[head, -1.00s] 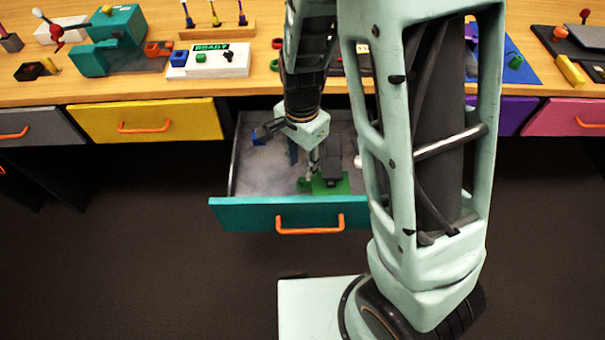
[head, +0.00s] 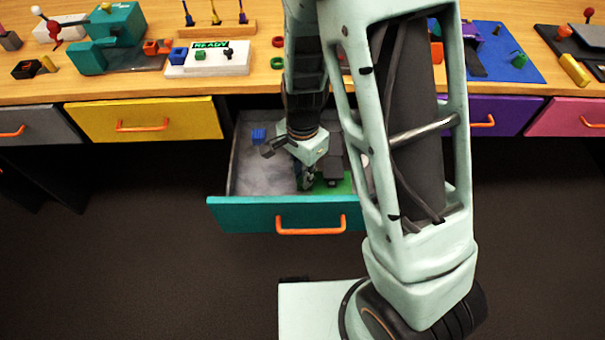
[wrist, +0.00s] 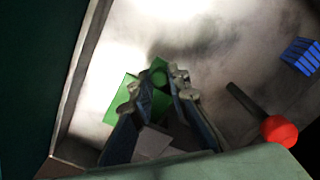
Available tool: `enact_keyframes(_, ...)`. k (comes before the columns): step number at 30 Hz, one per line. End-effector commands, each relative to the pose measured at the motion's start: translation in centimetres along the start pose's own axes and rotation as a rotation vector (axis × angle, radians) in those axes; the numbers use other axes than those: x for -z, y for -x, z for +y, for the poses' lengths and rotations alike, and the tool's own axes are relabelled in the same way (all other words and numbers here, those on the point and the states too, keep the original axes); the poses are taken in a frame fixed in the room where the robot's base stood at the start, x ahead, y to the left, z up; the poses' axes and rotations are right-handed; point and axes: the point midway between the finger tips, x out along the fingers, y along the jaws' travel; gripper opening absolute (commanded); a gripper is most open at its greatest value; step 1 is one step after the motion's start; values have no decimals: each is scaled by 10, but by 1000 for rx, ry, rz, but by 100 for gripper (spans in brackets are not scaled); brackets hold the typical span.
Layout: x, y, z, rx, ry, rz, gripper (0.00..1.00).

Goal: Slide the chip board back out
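The chip board is a green board (head: 344,187) in the open teal drawer (head: 232,213). A dark block (head: 334,165) shows beside my gripper at the board. In the wrist view the green board (wrist: 118,103) is partly hidden behind my fingers. My gripper (head: 305,182) points down into the drawer at the board's left end. In the wrist view my gripper (wrist: 161,75) has its fingertips apart, with a green part of the board between them. I cannot tell whether the fingers touch it.
A blue block (head: 259,135) lies at the drawer's back left. In the wrist view, a red ball (wrist: 280,131) on a dark rod lies right of my fingers. The drawer's left floor is clear. A white box marked READY (head: 208,62) stands on the wooden counter.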

Motion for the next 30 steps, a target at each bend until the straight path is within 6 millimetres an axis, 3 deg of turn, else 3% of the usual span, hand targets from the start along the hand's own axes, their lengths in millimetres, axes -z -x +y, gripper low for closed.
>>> enact_keyframes(12, -4, 2, -4, 0, 2, 0, 0)
enact_keyframes(24, -70, 4, -70, 1, 5, 0, 0)
enact_keyframes(30, -82, 1, -82, 3, 1, 0, 0)
